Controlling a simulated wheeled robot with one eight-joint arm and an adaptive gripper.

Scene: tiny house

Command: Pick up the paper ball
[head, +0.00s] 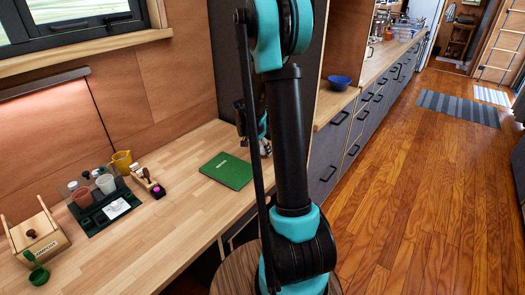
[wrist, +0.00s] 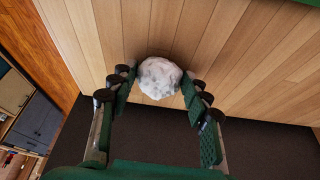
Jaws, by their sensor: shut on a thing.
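The paper ball (wrist: 160,76) is white and crumpled. In the wrist view it sits between the fingertips of my gripper (wrist: 157,82), which is shut on it with one green finger on each side. A planked wood surface fills the picture behind the ball; I cannot tell how far off it is. In the head view my gripper is mostly hidden behind my arm, above the right part of the desk, and the ball does not show there.
The wooden desk (head: 175,235) holds a green book (head: 227,170), a dark tray with cups (head: 100,205), a yellow mug (head: 122,161) and a wooden box (head: 38,240). A blue bowl (head: 339,82) stands on the counter.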

